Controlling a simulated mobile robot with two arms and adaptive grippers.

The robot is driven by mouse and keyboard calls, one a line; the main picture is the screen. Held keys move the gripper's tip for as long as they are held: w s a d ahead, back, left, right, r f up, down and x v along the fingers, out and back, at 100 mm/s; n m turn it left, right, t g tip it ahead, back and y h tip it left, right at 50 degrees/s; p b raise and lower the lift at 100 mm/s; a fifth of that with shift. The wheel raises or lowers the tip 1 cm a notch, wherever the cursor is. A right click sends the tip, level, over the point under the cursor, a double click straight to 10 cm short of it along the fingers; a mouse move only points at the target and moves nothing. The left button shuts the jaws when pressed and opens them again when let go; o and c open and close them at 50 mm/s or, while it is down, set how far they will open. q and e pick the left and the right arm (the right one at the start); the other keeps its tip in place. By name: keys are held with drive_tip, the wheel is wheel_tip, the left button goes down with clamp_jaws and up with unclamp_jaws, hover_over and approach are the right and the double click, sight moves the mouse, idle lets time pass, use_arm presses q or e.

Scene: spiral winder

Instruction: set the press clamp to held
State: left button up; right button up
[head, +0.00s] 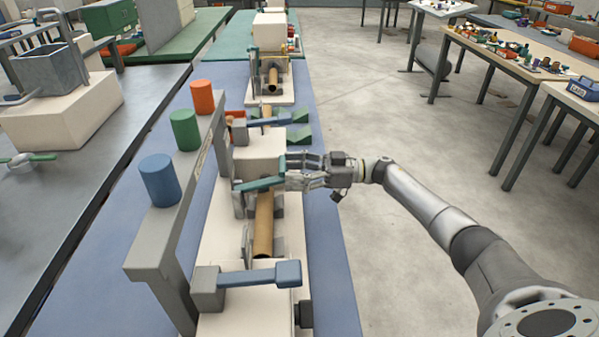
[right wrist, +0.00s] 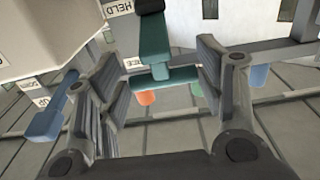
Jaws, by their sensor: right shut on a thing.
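The press clamp's lever shows as a teal handle (head: 259,184) beside the brown tube (head: 264,225) on the winder. My right gripper (head: 297,172) reaches it from the right and is shut on it. In the right wrist view the teal lever (right wrist: 154,45) lies between the two fingers of my right gripper (right wrist: 160,80), with a dark end at the top. A label reading HELD (right wrist: 118,8) stands close to the lever's left. A second label (right wrist: 133,64) is partly hidden behind the finger. My left gripper is not in view.
A blue lever (head: 262,276) is in front, and another (head: 268,122) behind. A grey rail (head: 160,250) carries blue (head: 159,180), green (head: 186,130) and orange (head: 203,97) cylinders left of the clamp. The floor (head: 380,90) to the right is clear.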

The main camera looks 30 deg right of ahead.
drive_tip(key=shift+s+d+f+b, duration=0.1)
drive_tip(key=shift+d+f+b, duration=0.1)
drive_tip(key=shift+f+b, duration=0.35)
drive_tip(key=shift+s+d+f+b, duration=0.15)
drive_tip(key=shift+f+b, duration=0.15)
drive_tip(key=shift+f, duration=0.6)
drive_tip(key=shift+s+d+f+b, duration=0.1)
drive_tip(key=shift+d+f+b, duration=0.1)
drive_tip(key=shift+f+b, duration=0.35)
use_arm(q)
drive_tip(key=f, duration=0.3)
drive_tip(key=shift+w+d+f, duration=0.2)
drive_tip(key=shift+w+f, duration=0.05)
use_arm(e)
drive_tip(key=shift+f, duration=0.3)
drive_tip(key=shift+s+a+f, duration=0.1)
drive_tip(key=o, duration=1.5)
drive_tip(key=shift+w+a, duration=0.15)
drive_tip(key=shift+w, duration=0.1)
drive_tip(key=shift+c, duration=0.2)
drive_tip(key=shift+r, duration=0.2)
